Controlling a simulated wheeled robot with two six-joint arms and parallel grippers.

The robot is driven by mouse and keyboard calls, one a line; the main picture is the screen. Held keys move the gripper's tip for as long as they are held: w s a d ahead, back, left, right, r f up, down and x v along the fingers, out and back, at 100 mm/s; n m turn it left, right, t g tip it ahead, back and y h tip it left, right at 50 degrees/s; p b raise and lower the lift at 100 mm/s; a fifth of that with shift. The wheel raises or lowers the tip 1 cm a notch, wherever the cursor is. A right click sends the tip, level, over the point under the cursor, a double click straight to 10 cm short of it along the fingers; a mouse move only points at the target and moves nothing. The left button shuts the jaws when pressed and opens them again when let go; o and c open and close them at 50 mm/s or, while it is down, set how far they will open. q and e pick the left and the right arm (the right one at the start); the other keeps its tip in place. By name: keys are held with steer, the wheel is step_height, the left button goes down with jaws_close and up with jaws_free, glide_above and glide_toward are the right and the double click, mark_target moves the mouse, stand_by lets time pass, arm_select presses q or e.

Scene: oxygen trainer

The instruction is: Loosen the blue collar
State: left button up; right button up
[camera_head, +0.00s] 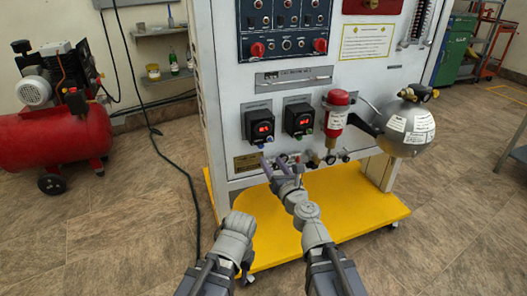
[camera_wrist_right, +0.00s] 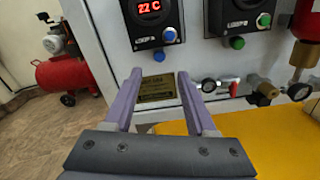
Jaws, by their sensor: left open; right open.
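I cannot tell which of these is the blue collar. My right gripper (camera_head: 274,163) is open and empty in front of the lower panel. In the right wrist view its two purple fingers (camera_wrist_right: 160,78) stand apart, below the blue knob, touching nothing visible. My left gripper (camera_head: 236,230) is low at the left, its fingers mostly hidden.
The white cabinet stands on a yellow base (camera_head: 350,205). A red cylinder (camera_head: 335,115) and a grey sphere (camera_head: 408,128) project at right. A red compressor (camera_head: 55,140) stands far left. Floor before the base is clear.

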mark_target(261, 147)
steer(key=x, duration=0.7)
steer(key=shift+w+a, duration=0.15)
steer(key=shift+w, duration=0.2)
jaws_close()
